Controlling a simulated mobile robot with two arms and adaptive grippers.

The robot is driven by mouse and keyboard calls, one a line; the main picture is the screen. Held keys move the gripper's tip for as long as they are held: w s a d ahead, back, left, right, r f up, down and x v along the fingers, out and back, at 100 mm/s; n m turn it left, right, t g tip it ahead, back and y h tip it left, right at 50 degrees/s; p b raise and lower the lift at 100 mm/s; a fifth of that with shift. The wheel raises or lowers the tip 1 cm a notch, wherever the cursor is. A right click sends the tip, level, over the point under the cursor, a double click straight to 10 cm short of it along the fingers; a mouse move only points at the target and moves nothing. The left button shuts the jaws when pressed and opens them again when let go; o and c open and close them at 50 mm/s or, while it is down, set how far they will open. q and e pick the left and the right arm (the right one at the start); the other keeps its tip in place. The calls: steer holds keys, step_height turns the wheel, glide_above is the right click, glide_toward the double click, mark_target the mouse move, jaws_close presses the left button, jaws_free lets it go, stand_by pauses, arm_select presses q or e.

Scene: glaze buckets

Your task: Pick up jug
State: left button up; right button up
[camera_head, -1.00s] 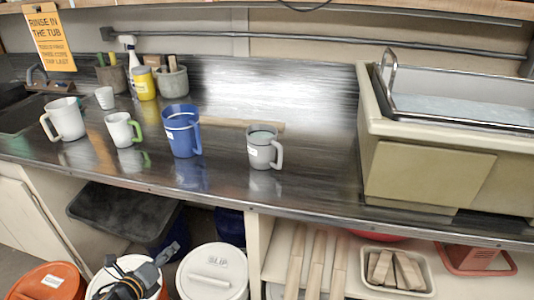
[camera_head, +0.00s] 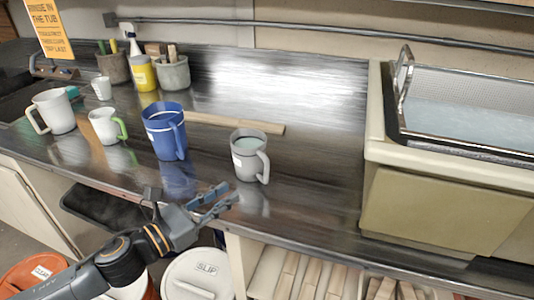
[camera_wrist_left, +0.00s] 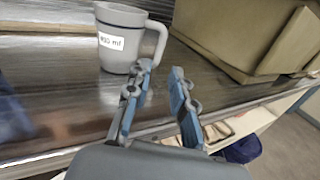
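A grey jug (camera_head: 248,158) with a white label stands upright on the dark counter, its handle to the right. It also shows at the top of the left wrist view (camera_wrist_left: 118,42), beyond the fingertips. A blue jug (camera_head: 164,134), a smaller white jug with a green handle (camera_head: 103,127) and a large white jug (camera_head: 54,111) stand to its left. My left gripper (camera_head: 228,196) is open and empty, in front of the grey jug near the counter's front edge. Its spread fingers (camera_wrist_left: 161,72) are apart from the jug, just below its handle in the wrist view. My right gripper is out of view.
A wooden stick (camera_head: 235,123) lies behind the jugs. Grey pots with tools (camera_head: 173,75), a yellow bottle (camera_head: 142,76) and a white cup (camera_head: 102,88) stand at the back left. A large beige tub (camera_head: 440,205) blocks the right. Lidded buckets (camera_head: 192,278) stand below.

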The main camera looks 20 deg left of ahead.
mark_target(265, 171)
arm_select(q)
steer(key=shift+w+d+r, duration=0.15)
steer(key=shift+w, duration=0.1)
steer(key=p+x, duration=0.1)
steer(key=x, duration=0.2)
steer(key=shift+r, duration=0.15)
steer(key=p+x, duration=0.1)
steer(key=x, duration=0.3)
steer(key=shift+w+d, duration=0.15)
steer(key=shift+w, duration=0.25)
steer(key=p+x, duration=0.1)
steer(key=x, duration=0.1)
steer(key=p+x, duration=0.1)
steer(key=x, duration=0.1)
steer(key=shift+w+d+f, duration=0.2)
steer(key=shift+w+f, duration=0.05)
steer(key=shift+w+d+f, duration=0.1)
steer(key=shift+w, duration=0.05)
jaws_close()
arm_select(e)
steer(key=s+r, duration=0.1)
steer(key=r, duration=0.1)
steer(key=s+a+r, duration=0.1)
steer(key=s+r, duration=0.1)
